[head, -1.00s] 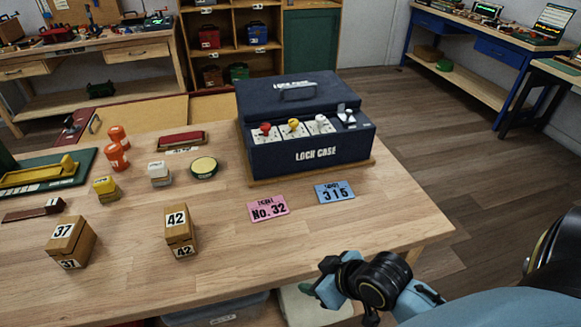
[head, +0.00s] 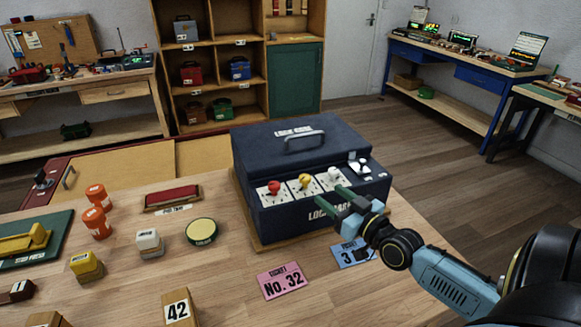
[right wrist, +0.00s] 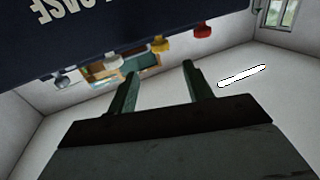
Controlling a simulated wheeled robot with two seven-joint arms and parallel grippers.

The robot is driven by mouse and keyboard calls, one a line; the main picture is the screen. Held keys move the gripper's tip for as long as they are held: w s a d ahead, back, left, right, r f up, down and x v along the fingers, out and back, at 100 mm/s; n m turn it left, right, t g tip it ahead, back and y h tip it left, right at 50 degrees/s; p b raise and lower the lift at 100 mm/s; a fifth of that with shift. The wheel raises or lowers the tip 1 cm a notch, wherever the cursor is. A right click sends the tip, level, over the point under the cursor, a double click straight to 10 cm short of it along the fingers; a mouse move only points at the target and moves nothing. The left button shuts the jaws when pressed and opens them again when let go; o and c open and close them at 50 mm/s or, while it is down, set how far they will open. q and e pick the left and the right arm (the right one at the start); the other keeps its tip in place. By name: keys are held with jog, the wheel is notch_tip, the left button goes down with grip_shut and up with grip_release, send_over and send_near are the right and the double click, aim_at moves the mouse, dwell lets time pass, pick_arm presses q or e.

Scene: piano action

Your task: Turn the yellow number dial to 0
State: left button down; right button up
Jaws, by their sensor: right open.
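The dark blue lock case (head: 310,145) stands on the wooden table. On its sloped front are a red dial (head: 273,187), the yellow number dial (head: 305,181) and a white dial (head: 333,174), each on a white plate; the digits are too small to read. My right gripper (head: 331,200) is open and empty in front of the case, its green fingers just below the yellow and white dials. In the right wrist view the open fingers (right wrist: 160,85) point toward the case, with the yellow dial (right wrist: 160,45) beyond them, apart from them. My left gripper is not in view.
A pink ticket No. 32 (head: 283,281) and a blue ticket (head: 350,254), partly hidden by my right arm, lie before the case. A round yellow-topped tin (head: 201,231) and several stamps and blocks sit to the left.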

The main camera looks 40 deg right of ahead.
aim_at(309, 180)
jog(key=w+b, duration=0.1)
jog(key=w, duration=0.9)
jog(key=shift+w, duration=1.05)
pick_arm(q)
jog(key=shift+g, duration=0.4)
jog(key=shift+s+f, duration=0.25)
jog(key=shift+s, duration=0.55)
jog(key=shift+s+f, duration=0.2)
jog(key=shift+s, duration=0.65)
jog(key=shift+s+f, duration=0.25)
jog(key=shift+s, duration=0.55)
pick_arm(e)
jog(key=shift+w, duration=0.2)
jog(key=shift+c, duration=0.4)
